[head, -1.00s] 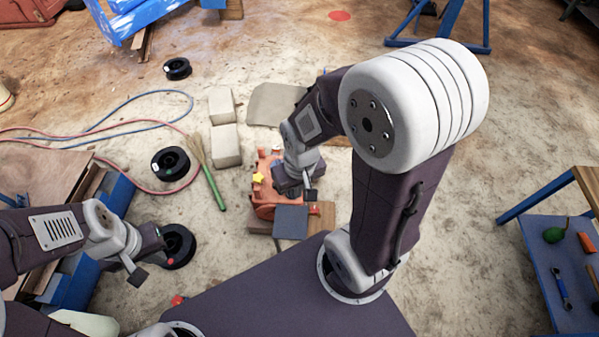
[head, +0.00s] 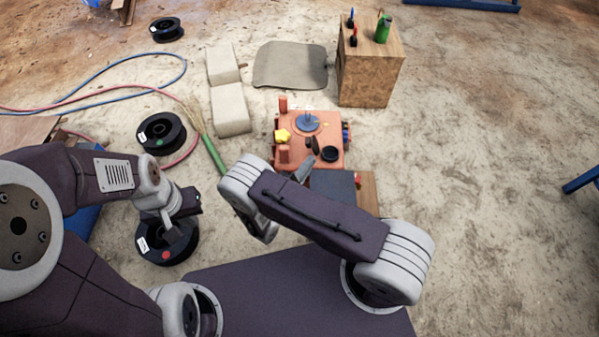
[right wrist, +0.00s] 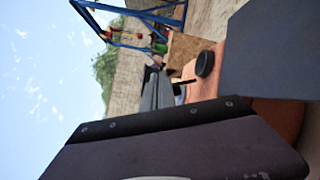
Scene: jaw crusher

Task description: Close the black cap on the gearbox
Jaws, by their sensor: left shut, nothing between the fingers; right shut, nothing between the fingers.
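The orange gearbox (head: 332,128) stands in the middle of the head view, with a blue disc on top. A round black part, which looks like the cap (head: 330,154), sits at its near right; it also shows in the right wrist view (right wrist: 205,63). A small dark piece (head: 312,143) is just left of it; I cannot tell whether it belongs to the cap. My right gripper (head: 306,166) is shut and empty, close to the gearbox's near edge; its grey fingers (right wrist: 158,90) show left of the black part. My left gripper (head: 183,213) is shut and empty, far left.
A dark flat plate (head: 333,184) lies at the gearbox's near side. A yellow part (head: 282,136) is on its left. Pale blocks (head: 231,108), black spools (head: 161,133) and a broom (head: 213,155) are left. A wooden box (head: 370,75) stands behind.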

